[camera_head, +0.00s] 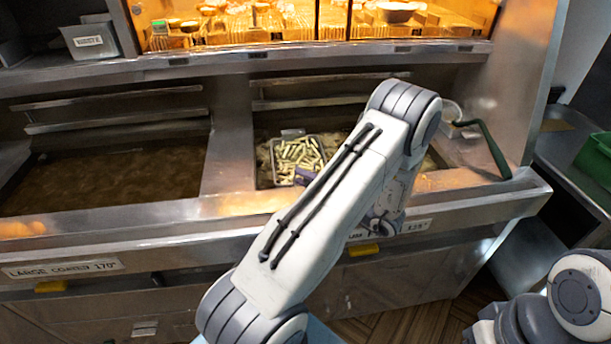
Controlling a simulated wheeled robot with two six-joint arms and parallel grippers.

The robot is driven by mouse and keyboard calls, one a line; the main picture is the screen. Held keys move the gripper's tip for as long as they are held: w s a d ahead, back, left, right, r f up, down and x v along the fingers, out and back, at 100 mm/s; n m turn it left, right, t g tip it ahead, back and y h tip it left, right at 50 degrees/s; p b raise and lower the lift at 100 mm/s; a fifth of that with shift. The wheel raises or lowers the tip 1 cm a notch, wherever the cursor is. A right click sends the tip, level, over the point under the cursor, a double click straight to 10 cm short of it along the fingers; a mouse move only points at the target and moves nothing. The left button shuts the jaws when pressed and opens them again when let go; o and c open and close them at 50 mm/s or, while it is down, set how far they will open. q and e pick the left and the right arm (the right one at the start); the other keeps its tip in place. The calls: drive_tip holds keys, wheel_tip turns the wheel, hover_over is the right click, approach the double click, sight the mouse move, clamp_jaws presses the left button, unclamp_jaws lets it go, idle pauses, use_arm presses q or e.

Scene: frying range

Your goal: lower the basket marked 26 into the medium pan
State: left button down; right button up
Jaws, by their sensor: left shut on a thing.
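A metal basket (275,160) full of pale fries shows over the oil of the medium pan (264,132), inside the pan's opening. I cannot tell how deep it sits, and no number can be read on it. My left gripper (306,176) is at the basket's near right side, shut on it. My left arm hides most of the gripper, the basket's handle and the right part of the pan. The pan's front label is partly covered and shows "UM" and "125°". My right gripper is not in view; only part of my right arm shows at bottom right.
The large pan (100,175) of brown oil lies to the left, labelled "LARGE COATED 170°". A green-handled tool (488,150) rests on the range's right side. A lit shelf (300,25) with food is behind. A green bin (597,158) stands at far right.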

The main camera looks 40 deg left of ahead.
use_arm(q)
drive_tip(key=shift+f, duration=0.8)
idle(0.4)
drive_tip(key=c, duration=0.6)
unclamp_jaws()
drive_tip(key=shift+o, duration=0.2)
drive_tip(key=shift+f, duration=0.1)
drive_tip(key=d+b, duration=0.1)
drive_tip(key=d, duration=0.2)
drive_tip(key=d+b, duration=0.1)
drive_tip(key=d, duration=0.3)
drive_tip(key=w+d, duration=0.1)
drive_tip(key=d, duration=0.2)
drive_tip(key=shift+d+b, duration=0.2)
drive_tip(key=shift+b, duration=0.2)
